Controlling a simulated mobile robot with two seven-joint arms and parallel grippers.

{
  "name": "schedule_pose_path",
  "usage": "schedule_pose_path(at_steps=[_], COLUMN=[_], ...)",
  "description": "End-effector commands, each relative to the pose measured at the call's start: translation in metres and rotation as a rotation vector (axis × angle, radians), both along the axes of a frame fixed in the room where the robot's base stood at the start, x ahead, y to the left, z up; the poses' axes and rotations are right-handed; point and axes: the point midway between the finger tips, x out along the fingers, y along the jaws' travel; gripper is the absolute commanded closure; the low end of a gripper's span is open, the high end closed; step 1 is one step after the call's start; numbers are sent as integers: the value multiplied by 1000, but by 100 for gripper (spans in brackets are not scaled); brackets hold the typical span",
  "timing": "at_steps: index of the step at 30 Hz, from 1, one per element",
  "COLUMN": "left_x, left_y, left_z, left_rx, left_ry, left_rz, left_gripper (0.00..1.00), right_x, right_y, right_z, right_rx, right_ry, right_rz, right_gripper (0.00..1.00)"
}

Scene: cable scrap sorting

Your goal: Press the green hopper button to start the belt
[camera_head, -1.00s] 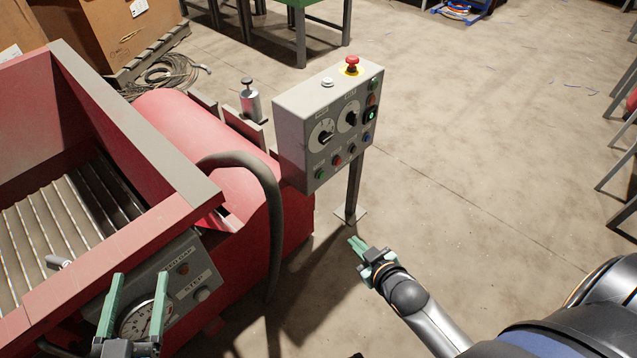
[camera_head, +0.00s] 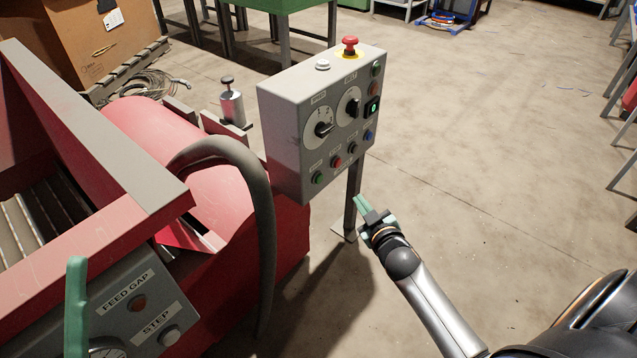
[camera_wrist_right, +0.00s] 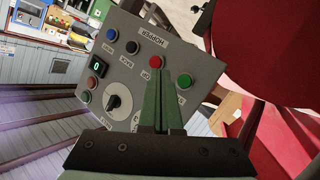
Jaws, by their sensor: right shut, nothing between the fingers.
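The grey control box (camera_head: 310,120) stands on a post beside the red machine. A green button (camera_head: 318,178) sits at the left end of its lower row, and a red button (camera_head: 336,161) is next to it. In the right wrist view the green button (camera_wrist_right: 184,82) shows just right of my fingertips. My right gripper (camera_head: 360,202) is shut and empty, below and right of the box, apart from it in the head view. One finger of my left gripper (camera_head: 76,300) shows at the lower left, in front of the machine's panel; the rest is out of view.
A red mushroom button (camera_head: 350,46) on a yellow base tops the box. A thick grey hose (camera_head: 262,215) arches left of the box. The floor (camera_head: 480,170) to the right is clear.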

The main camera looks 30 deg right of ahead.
Motion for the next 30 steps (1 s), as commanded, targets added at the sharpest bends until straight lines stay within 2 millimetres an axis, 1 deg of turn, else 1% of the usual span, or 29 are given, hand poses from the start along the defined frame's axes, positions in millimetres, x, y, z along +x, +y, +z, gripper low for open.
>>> schedule_pose_path(at_steps=[8,11,17,25,30], left_x=[0,0,1,1,2], left_y=[0,0,-1,-4,-5], left_z=[0,-2,-15,-37,-40], left_rx=[0,1,6,24,30], left_ry=[1,2,5,8,12], left_rz=[0,0,1,6,8], left_gripper=[28,28,28,28,28], right_x=[0,3,22,58,73], right_y=[0,1,9,25,30], right_z=[0,0,-2,-2,-1], right_rx=[1,1,3,3,2], right_ry=[0,0,-2,-3,0], right_rz=[0,0,0,1,0], right_gripper=[100,100,100,100,100])
